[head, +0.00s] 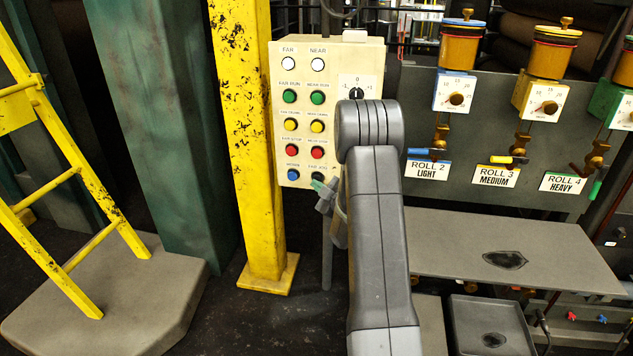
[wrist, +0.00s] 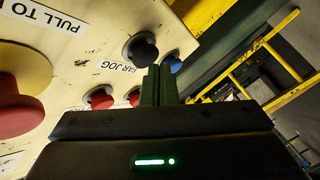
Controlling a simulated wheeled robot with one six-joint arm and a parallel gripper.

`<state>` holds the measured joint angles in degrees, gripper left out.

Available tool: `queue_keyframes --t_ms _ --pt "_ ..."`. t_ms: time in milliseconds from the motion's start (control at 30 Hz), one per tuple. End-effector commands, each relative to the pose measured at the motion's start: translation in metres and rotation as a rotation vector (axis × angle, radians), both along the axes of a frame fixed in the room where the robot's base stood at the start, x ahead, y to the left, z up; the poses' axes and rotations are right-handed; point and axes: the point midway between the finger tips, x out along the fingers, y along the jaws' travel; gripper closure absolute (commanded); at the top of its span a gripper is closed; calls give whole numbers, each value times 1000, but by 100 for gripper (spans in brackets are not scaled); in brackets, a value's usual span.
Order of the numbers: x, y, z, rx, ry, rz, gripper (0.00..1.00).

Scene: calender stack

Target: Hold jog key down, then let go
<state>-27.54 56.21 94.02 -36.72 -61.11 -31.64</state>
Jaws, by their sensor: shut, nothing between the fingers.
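The jog key is a black round button (wrist: 140,50) beside the "FAR JOG" label in the wrist view. It also shows in the head view as the dark button (head: 318,176) at the bottom right of the cream control panel (head: 276,120). My gripper (wrist: 157,70) is shut and empty, its narrow dark fingers pointing at the panel. The fingertips are at the key's edge in the wrist view; I cannot tell whether they touch it. In the head view my gripper (head: 319,187) is just below the key, partly hidden by my arm.
A blue button (wrist: 172,63) and two red buttons (wrist: 100,98) are close to the fingers. A large red mushroom button (wrist: 15,100) on yellow is at the wrist view's left. A yellow post (head: 254,150) stands left of the panel, and a grey shelf (head: 460,250) at right.

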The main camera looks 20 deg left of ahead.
Motion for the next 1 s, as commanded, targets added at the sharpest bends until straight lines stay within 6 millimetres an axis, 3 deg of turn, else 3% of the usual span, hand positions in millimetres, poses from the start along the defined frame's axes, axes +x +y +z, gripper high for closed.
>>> queue_keyframes --t_ms 1000 --pt "10 3 0 1 0 1 100"
